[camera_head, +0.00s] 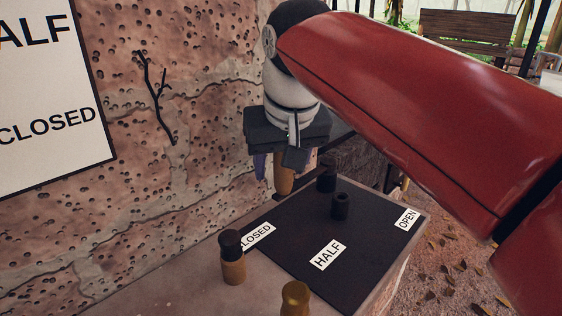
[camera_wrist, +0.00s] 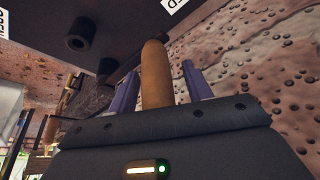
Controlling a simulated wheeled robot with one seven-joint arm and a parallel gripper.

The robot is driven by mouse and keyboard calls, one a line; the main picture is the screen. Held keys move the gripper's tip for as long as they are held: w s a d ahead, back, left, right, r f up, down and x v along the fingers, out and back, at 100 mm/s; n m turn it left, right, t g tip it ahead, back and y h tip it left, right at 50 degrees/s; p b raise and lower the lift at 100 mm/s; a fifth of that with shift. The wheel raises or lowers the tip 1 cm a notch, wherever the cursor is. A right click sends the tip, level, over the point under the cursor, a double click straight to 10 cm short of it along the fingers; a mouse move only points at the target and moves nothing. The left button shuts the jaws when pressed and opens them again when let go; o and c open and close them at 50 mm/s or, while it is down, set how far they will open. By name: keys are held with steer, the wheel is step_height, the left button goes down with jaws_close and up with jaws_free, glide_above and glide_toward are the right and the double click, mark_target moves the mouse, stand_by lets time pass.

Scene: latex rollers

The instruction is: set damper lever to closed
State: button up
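My gripper (camera_head: 276,168) points down over the back left edge of the dark panel (camera_head: 300,225), near the wall. A wooden peg (camera_head: 284,182) is between its fingers and reaches past their tips. In the wrist view the peg (camera_wrist: 155,75) has a rounded far end between the purple fingers (camera_wrist: 163,75). A gap shows beside its right side; firm contact is hidden. The CLOSED label (camera_head: 260,235) is at the panel's left edge, HALF (camera_head: 327,255) at the front, OPEN (camera_head: 407,219) at the right. A black cylinder (camera_head: 341,206) stands on the panel; I cannot tell which part is the lever.
Another black cylinder (camera_head: 327,178) stands farther back. A black-topped wooden post (camera_head: 233,262) stands beside the CLOSED label, and a golden post (camera_head: 295,299) at the front. The pitted wall (camera_head: 180,200) bounds the left side and carries a sign (camera_head: 45,90).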

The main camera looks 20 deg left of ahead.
steer(key=p+v, duration=0.1)
steer(key=v, duration=0.7)
stand_by(0.4)
